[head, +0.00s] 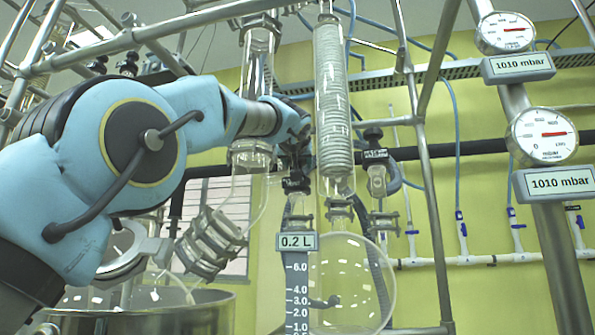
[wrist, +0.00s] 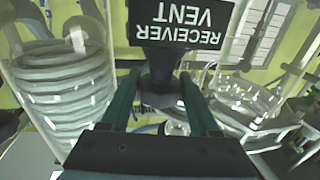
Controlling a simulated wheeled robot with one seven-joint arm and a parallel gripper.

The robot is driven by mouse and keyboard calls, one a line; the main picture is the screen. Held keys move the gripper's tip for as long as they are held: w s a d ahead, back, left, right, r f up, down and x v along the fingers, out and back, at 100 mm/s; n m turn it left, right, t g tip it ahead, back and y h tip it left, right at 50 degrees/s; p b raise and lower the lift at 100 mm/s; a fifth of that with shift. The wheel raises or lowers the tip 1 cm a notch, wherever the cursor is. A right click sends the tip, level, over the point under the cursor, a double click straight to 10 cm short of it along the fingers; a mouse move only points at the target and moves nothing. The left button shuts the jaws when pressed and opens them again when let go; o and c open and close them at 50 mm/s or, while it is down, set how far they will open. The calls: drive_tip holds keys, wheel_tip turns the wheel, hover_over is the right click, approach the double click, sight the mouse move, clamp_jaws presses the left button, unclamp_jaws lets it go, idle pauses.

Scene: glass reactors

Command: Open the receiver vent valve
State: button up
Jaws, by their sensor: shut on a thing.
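The receiver vent valve (wrist: 160,80) shows in the wrist view as a dark handle under a black plate reading "RECEIVER VENT" (wrist: 181,22), upside down in the picture. My gripper (wrist: 160,95) has its two green-grey fingers on either side of the dark handle and is shut on it. In the head view my gripper (head: 296,160) is at the upper middle, beside the glass coil condenser, and my arm partly hides it. The receiver (head: 345,285), a round glass flask, hangs below it. Whether the valve is turned cannot be told.
The coil condenser (head: 332,100) stands close to the right of my gripper. A level scale reading 0.2 L (head: 297,242) is below. A second black-labelled valve (head: 375,155) is to the right. Metal frame poles (head: 425,170) and two gauges reading 1010 mbar (head: 541,134) stand farther right.

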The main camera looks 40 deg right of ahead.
drive_tip(key=shift+n+t+y, duration=1)
drive_tip(key=shift+t+y, duration=0.1)
drive_tip(key=shift+y, duration=0.1)
drive_tip(key=o, duration=1.1)
drive_tip(key=b+v, duration=0.6)
drive_tip(key=v, duration=0.4)
drive_tip(key=shift+s+a, duration=0.25)
drive_tip(key=shift+f, duration=0.1)
